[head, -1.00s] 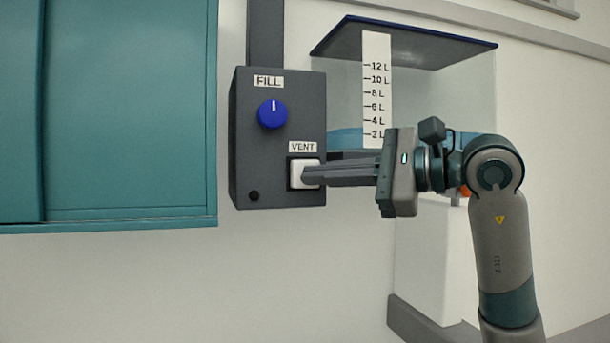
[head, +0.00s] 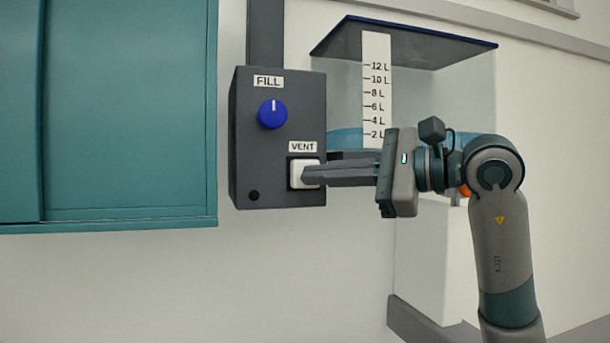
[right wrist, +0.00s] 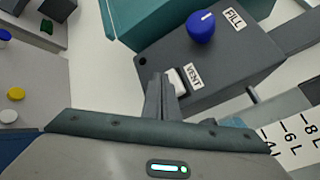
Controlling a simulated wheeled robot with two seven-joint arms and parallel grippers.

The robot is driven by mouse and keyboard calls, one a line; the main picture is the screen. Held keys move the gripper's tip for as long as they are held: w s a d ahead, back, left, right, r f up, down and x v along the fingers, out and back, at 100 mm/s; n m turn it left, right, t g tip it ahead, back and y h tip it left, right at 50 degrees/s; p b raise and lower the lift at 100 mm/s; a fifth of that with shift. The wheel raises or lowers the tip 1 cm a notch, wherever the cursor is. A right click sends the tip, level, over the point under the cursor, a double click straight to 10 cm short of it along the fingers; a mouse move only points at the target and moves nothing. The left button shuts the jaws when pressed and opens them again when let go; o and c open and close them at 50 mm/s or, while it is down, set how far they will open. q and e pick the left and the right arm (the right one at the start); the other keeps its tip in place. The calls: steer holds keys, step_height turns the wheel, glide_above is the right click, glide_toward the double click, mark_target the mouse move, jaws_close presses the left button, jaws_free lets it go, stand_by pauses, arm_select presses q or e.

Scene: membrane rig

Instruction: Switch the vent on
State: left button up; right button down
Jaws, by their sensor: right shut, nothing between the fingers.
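The VENT switch is a white rocker (head: 297,174) low on the front of a dark grey control box (head: 245,140). A label reading VENT is above it. My right gripper (head: 306,175) is shut and empty, its fingertips at the right part of the rocker, touching it or very close. In the right wrist view the shut fingers (right wrist: 160,82) reach up beside the white rocker (right wrist: 177,80) and partly cover it. I cannot tell which way the rocker is tipped. My left gripper is out of view.
A blue FILL knob (head: 272,114) is above the switch on the same box. A teal cabinet (head: 130,110) is on the wall to the left. A clear tank with a litre scale (head: 376,90) and some blue liquid stands behind my right arm.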

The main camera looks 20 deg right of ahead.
steer(key=shift+w, duration=0.4)
steer(key=shift+s, duration=0.4)
stand_by(0.7)
steer(key=s+b, duration=0.2)
steer(key=s, duration=0.4)
stand_by(0.4)
